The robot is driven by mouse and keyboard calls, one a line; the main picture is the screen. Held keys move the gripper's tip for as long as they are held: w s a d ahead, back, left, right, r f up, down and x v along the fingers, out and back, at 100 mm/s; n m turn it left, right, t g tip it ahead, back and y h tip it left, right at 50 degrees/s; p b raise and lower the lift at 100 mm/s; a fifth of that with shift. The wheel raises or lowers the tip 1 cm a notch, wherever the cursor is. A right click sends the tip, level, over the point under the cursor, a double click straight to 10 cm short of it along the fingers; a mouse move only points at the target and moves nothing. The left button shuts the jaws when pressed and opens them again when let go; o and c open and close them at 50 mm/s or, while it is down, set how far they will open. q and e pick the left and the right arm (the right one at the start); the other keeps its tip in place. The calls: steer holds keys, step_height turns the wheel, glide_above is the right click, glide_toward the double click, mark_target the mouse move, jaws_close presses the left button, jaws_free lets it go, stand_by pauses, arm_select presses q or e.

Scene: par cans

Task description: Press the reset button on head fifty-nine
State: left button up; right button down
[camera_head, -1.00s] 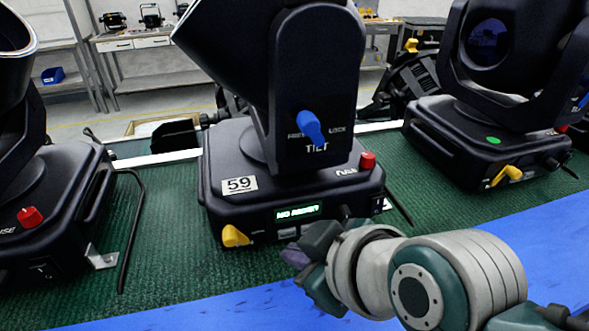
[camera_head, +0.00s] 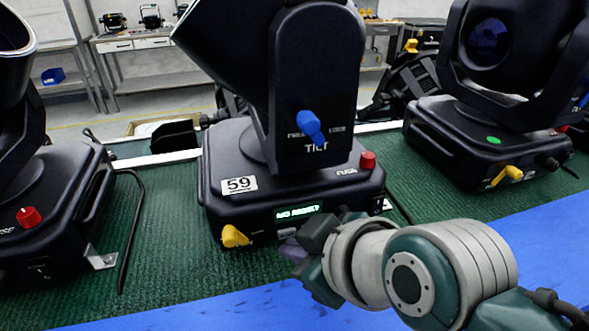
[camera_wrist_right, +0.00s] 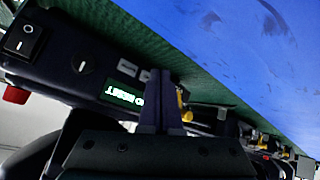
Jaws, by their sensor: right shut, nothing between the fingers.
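The moving head labelled 59 (camera_head: 290,185) stands upright on the green mat in the middle of the head view. Its lit display (camera_head: 297,212) appears to read "NO RESET?"; it shows upside down in the right wrist view (camera_wrist_right: 125,93). My right gripper (camera_head: 292,251) is low in front of this head's front panel, just below the display. In the right wrist view its shut, empty fingers (camera_wrist_right: 162,84) overlap the panel beside the display. I cannot tell whether they touch it. I cannot make out the reset button; the fingers hide part of the panel. My left gripper is out of view.
A yellow lever (camera_head: 235,237) sits left of the display, a red fuse knob (camera_head: 367,160) on the base's top right. A blue tilt lever (camera_head: 311,126) is on the yoke. Similar heads stand left (camera_head: 45,215) and right (camera_head: 490,140). Blue surface (camera_head: 545,235) lies in front.

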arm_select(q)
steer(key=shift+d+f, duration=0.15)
arm_select(e)
steer(key=shift+w+a, duration=0.15)
steer(key=shift+w, duration=0.25)
stand_by(0.4)
stand_by(0.4)
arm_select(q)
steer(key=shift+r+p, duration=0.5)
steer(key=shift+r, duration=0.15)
arm_select(e)
steer(key=shift+s+d+r, duration=0.1)
steer(key=shift+s+d, duration=0.1)
steer(key=shift+s, duration=0.3)
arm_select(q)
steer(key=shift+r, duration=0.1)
arm_select(e)
steer(key=shift+s, duration=0.25)
